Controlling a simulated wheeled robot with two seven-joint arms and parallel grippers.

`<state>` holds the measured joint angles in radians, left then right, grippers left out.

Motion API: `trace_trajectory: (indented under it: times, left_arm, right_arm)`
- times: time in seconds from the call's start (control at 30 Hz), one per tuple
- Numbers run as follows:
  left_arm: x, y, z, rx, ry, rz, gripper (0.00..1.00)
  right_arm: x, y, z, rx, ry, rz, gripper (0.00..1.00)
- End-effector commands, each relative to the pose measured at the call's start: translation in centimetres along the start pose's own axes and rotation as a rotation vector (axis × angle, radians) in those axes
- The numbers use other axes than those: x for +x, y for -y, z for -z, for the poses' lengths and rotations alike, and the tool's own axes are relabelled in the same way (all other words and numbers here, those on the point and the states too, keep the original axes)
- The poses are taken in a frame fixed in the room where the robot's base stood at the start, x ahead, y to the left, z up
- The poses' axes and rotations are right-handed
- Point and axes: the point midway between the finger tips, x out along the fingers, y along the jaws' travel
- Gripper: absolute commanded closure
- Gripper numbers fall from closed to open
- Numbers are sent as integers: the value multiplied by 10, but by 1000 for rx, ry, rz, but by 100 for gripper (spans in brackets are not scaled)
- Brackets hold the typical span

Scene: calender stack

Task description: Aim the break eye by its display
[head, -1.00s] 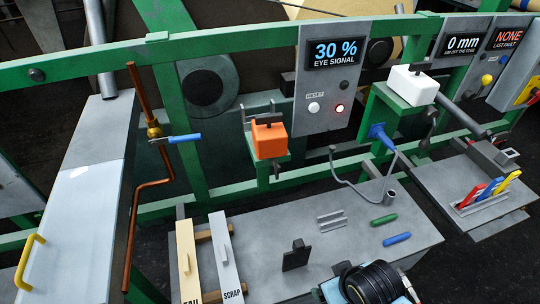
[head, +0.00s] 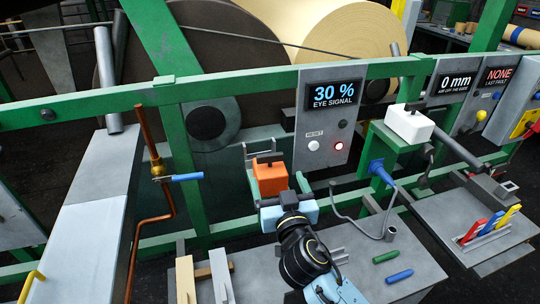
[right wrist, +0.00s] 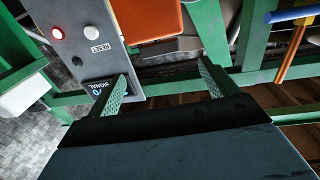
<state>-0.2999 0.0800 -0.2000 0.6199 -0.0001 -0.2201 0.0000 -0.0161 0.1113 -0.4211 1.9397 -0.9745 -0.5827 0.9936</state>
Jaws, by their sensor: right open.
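The orange break eye (head: 270,178) sits on a green bracket on the frame, with a dark piece on top. Its display (head: 334,94) reads 30 % EYE SIGNAL, above a white reset button (head: 314,145) and a lit red lamp (head: 339,146). My right gripper (head: 283,190) is just in front of and below the eye, partly hiding its lower side. In the right wrist view the open fingers (right wrist: 165,75) stand wide apart with nothing between them, and the orange eye (right wrist: 146,20) is beyond them. My left gripper is not in view.
A white box (head: 409,124) on a green bracket stands right of the panel. A copper pipe with a blue-handled valve (head: 187,177) rises at left. The bench below holds a green marker (head: 386,257), a blue marker (head: 399,276) and pale boards (head: 220,275). A green rail crosses above.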

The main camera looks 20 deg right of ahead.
Motion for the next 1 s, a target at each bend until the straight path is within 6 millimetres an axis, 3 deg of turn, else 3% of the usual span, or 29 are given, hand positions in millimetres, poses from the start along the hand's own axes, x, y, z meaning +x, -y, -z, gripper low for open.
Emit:
trace_trajectory:
  times: [0.2,0.5,0.7,1.0]
  left_arm:
    - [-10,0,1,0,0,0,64]
    - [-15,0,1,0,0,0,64]
    - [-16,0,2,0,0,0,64]
    - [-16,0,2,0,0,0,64]
  right_arm:
    - [46,0,2,-4,0,-1,15]
    - [90,-1,0,-2,2,-2,15]
    - [101,-1,0,0,2,-1,15]
    - [102,-1,-1,0,3,-1,15]
